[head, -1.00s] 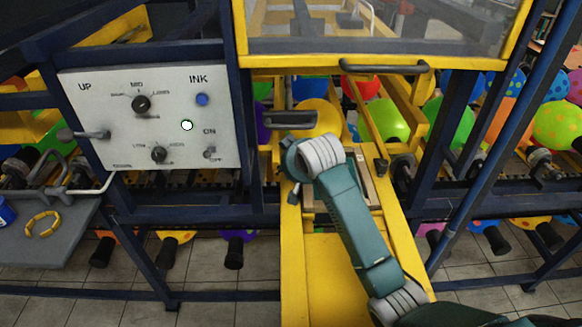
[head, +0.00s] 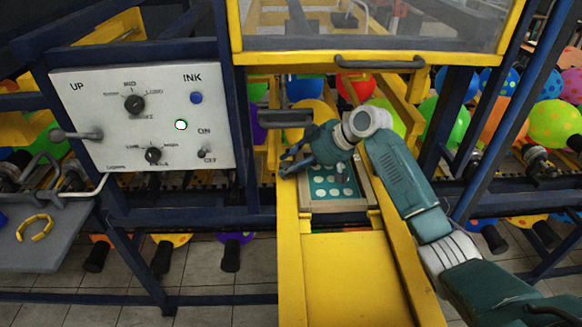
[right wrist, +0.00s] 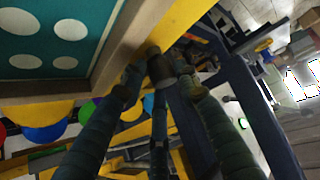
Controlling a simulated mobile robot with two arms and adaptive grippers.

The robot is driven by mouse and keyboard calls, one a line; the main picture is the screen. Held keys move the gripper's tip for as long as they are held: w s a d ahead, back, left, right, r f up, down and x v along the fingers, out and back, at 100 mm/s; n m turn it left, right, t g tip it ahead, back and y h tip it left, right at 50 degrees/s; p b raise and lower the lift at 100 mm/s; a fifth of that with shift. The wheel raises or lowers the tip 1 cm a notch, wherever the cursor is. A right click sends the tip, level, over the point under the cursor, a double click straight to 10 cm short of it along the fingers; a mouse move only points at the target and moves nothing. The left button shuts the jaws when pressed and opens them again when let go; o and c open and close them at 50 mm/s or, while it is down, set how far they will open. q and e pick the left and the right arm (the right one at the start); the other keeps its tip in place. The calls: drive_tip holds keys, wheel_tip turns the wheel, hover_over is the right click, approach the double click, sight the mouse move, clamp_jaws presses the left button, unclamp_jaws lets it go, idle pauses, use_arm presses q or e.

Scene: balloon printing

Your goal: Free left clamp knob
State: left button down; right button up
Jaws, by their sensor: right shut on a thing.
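The left clamp knob (right wrist: 158,68) is a small dark piece beside the wooden frame (right wrist: 125,45) in the right wrist view. My right gripper (right wrist: 157,75) is shut on it, its dark teal fingers coming from below on both sides. In the head view my right gripper (head: 288,164) reaches leftward over the left edge of the yellow bed and hides the knob there. The wooden frame (head: 340,206) holds a teal screen (head: 333,182) with white dots, partly covered by my arm. My left gripper is out of view.
A white control panel (head: 145,118) with knobs and a green light stands at left. A yellow-framed clear guard (head: 380,58) with a dark handle is above the bed. Blue posts flank it. The yellow bed's front (head: 355,270) is clear.

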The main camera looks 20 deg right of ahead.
drive_tip(key=shift+s+f+n+y, duration=0.1)
drive_tip(key=shift+f+n+y, duration=0.2)
drive_tip(key=shift+n, duration=0.2)
drive_tip(key=o, duration=0.9)
drive_tip(key=shift+g, duration=0.3)
drive_tip(key=shift+o, duration=0.7)
drive_tip(key=shift+r, duration=0.1)
drive_tip(key=v, duration=0.7)
drive_tip(key=shift+s+d+r, duration=0.15)
drive_tip(key=shift+d+r, duration=0.1)
